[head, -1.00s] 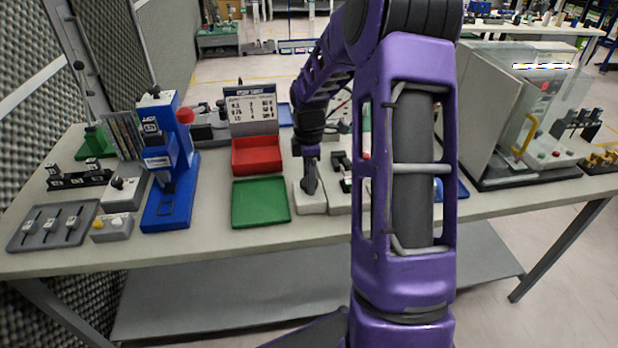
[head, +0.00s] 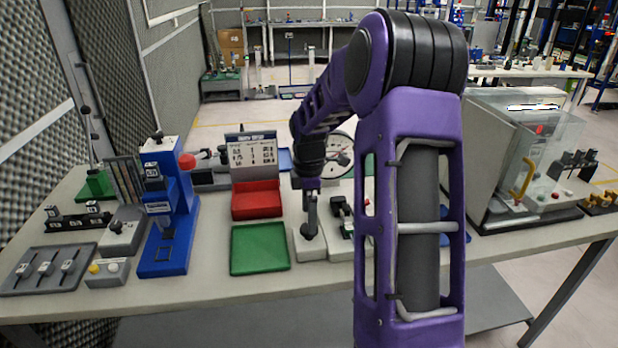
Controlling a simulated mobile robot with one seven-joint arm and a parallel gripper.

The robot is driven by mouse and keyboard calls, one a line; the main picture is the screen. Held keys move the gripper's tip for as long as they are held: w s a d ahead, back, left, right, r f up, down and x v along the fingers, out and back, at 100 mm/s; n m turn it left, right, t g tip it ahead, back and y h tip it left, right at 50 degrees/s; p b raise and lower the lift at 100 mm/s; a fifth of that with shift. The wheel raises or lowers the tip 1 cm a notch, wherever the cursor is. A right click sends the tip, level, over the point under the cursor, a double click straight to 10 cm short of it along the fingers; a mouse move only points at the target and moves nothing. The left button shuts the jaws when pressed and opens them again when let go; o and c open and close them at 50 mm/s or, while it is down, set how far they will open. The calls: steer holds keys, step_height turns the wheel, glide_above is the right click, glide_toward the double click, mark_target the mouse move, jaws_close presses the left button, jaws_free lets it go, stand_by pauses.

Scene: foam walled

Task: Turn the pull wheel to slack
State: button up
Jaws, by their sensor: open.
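My gripper (head: 310,217) is open and points down over a light grey block (head: 311,247) with a dark knob-like part on top. From here I cannot tell whether the fingers touch that part. I cannot make out for sure which part is the pull wheel. A round white dial (head: 338,160) with a dark rim stands behind my gripper, partly hidden by my arm. A grey device with a dark arm (head: 208,168) lies at the back, left of the score-like display.
A green tray (head: 259,268) and a red bin (head: 254,212) sit left of the grey block. A blue press (head: 168,250) stands farther left. A fixture with black parts (head: 345,228) is close on the right. A clear-walled cabinet (head: 530,150) stands at the right end.

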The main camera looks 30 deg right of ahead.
step_height(320, 180, up, 14)
stand_by(0.3)
steer(key=shift+f, duration=0.1)
